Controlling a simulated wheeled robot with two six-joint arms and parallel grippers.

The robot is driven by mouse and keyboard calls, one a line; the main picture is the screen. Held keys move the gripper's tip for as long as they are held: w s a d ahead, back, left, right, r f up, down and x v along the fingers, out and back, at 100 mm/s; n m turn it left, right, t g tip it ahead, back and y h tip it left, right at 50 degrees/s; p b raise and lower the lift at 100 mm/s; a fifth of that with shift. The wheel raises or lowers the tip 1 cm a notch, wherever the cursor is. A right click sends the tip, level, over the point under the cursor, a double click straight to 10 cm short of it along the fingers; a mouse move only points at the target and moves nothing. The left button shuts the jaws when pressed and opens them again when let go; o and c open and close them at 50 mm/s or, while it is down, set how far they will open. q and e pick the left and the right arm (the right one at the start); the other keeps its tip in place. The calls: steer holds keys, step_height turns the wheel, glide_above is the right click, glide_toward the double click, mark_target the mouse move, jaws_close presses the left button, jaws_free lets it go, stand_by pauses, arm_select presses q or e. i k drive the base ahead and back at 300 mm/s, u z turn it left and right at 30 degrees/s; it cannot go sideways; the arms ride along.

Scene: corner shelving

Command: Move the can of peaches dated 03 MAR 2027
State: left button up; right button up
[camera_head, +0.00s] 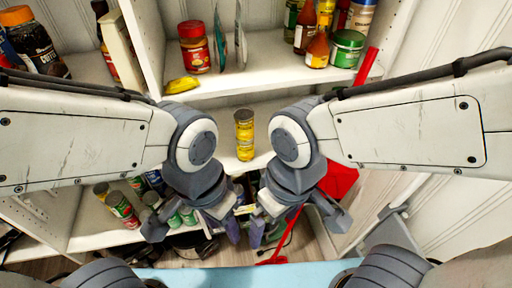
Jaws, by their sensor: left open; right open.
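Two yellow cans, an upper one (244,119) and a lower one (245,147), stand stacked on the middle corner shelf, between my two arms. Their labels are too small to read, so I cannot tell which holds peaches or bears the date 03 MAR 2027. My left gripper (194,229) is open, below and left of the cans, in front of the lower shelf. My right gripper (296,224) is open, below and right of them. Both grippers are apart from the yellow cans, and I see nothing held.
The upper shelf holds a red-lidded jar (194,47), a yellow packet (182,85), bottles and a green jar (347,48). Several cans (122,209) stand on the lower left shelf. A red dustpan-like object (341,181) is at the right. Bare shelf surrounds the yellow cans.

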mark_target(245, 152)
steer(key=k, duration=1)
steer(key=u, duration=0.8)
steer(key=i, duration=0.75)
steer(key=z, duration=1)
